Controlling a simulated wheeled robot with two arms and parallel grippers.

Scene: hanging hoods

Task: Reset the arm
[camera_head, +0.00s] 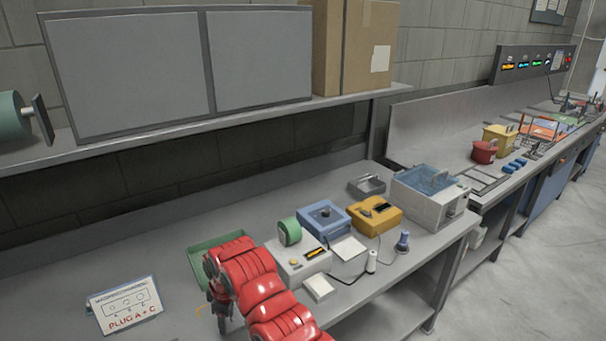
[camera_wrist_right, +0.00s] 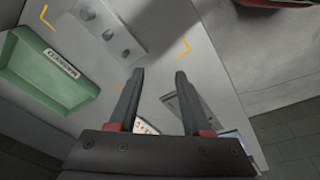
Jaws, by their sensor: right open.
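My right arm is red and reaches in from the bottom of the head view. Its dark right gripper (camera_head: 221,316) points down over the bench, in front of the green tray (camera_head: 205,258). In the right wrist view the two black fingers of this gripper (camera_wrist_right: 160,74) are apart, with nothing between them. The green tray (camera_wrist_right: 45,78), with a label on its edge, lies to the left of the fingers there. A grey block with round holes (camera_wrist_right: 112,28) sits on the bench beyond the fingertips. My left gripper is not in view.
A white sign (camera_head: 125,305) stands left of my arm. To its right are a white device (camera_head: 300,265), a blue box (camera_head: 323,220), a yellow box (camera_head: 375,215) and a white bath (camera_head: 430,200). A shelf (camera_head: 240,112) with grey panels and a cardboard box (camera_head: 372,50) runs above.

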